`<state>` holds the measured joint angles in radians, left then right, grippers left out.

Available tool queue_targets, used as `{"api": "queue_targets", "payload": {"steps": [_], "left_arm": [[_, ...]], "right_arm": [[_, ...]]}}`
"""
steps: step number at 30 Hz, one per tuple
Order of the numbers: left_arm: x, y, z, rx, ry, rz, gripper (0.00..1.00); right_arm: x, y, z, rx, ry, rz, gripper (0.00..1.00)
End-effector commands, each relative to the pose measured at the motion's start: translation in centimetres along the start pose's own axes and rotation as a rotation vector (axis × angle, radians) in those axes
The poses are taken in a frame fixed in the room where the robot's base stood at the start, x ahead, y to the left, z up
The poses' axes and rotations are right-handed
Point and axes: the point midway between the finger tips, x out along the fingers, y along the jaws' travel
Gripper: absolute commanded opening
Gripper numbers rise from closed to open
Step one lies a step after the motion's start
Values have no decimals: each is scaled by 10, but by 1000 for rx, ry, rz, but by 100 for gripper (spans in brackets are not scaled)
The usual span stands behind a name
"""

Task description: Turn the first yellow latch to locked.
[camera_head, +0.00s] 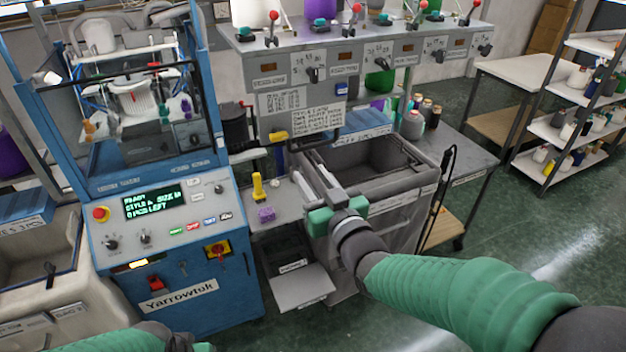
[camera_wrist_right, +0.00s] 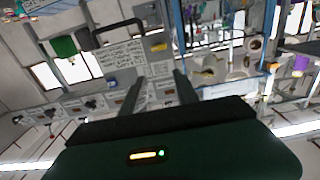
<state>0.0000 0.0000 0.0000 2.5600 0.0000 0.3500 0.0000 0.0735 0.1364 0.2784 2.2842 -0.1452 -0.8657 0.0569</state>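A small yellow latch (camera_head: 278,136) sits below the grey control panel, left of the grey basin; a yellow piece, likely the same latch, shows in the right wrist view (camera_wrist_right: 159,47). I cannot read whether it is locked. My right gripper (camera_head: 306,166) reaches in over the basin's left side, below and right of the latch and apart from it. Its two fingers stand apart with nothing between them, as the right wrist view also shows (camera_wrist_right: 158,77). Only part of my left arm shows at the bottom left; its fingertips are out of frame.
A blue Yarrowtuk machine (camera_head: 190,312) stands at the left. A yellow upright piece (camera_head: 258,187) and a purple block (camera_head: 266,214) sit on the small ledge. The grey basin (camera_head: 408,178) and the panel (camera_head: 350,55) with red-knobbed levers lie close to my right arm.

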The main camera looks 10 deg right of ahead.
Motion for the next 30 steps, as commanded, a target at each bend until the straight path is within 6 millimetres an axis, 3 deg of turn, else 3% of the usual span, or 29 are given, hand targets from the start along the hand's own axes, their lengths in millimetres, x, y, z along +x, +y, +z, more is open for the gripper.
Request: {"api": "queue_targets", "payload": {"steps": [17,20,27,30], "left_arm": [[5,0,1,0,0,0,36],[10,0,2,0,0,0,36],[25,0,6,0,0,0,36],[27,0,6,0,0,0,36]], "right_arm": [[-2,0,0,0,1,0,36],[-11,0,1,-2,2,0,36],[-59,0,2,-2,3,1,36],[-70,1,2,0,1,1,36]]}}
